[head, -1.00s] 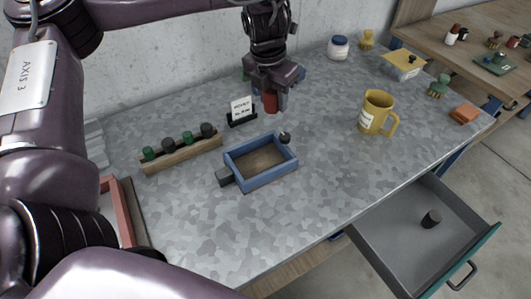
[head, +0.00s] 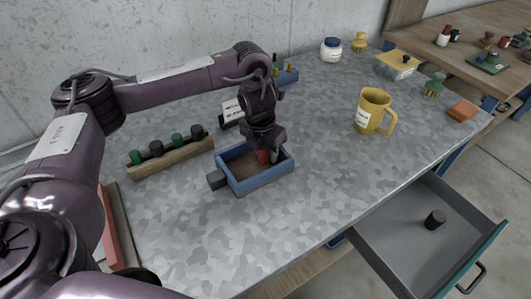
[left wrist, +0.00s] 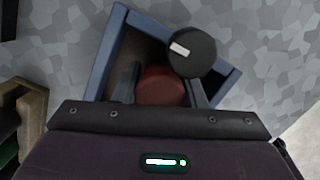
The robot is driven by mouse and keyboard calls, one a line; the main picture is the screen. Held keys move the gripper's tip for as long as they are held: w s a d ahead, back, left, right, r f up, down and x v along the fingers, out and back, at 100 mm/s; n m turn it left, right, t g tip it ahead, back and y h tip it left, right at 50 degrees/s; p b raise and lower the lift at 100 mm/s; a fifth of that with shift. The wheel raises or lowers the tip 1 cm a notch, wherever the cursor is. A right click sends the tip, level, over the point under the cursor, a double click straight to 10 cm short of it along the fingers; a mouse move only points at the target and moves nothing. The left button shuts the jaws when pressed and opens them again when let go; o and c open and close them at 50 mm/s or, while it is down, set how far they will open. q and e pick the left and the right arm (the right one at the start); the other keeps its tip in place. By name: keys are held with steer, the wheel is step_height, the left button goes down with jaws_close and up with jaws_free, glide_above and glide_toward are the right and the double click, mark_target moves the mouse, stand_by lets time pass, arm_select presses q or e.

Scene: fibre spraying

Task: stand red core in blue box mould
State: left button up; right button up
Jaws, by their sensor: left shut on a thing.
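The blue box mould (head: 262,179) stands open on the speckled grey table, with a dark knob on its left side. My left gripper (head: 266,150) points down inside the mould, toward its right back part. It is shut on the red core (head: 263,157), which is upright and partly hidden by the fingers. In the left wrist view the core (left wrist: 160,86) sits between the two fingers, inside the mould's blue walls (left wrist: 103,55). A round black knob with a white mark (left wrist: 192,51) covers part of it. I cannot tell whether the core touches the mould floor. My right gripper is not in view.
A wooden rack (head: 172,156) with green and black plugs lies left of the mould. A small card (head: 231,110) stands behind it. A yellow mug (head: 373,111) is to the right. An open drawer (head: 410,235) juts out at front right. The table's front middle is clear.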

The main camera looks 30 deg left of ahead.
arm_select(q)
steer(key=shift+f, duration=0.15)
steer(key=shift+f, duration=0.15)
steer(key=o, duration=1)
steer(key=r+p, duration=0.1)
steer(key=r, duration=0.3)
steer(key=s+r+p, duration=0.1)
steer(key=r, duration=0.2)
steer(key=r+p, duration=0.2)
steer(key=r, duration=0.2)
steer(key=shift+s+a+r, duration=0.1)
steer(key=shift+s+r, duration=0.3)
steer(key=shift+r, duration=0.25)
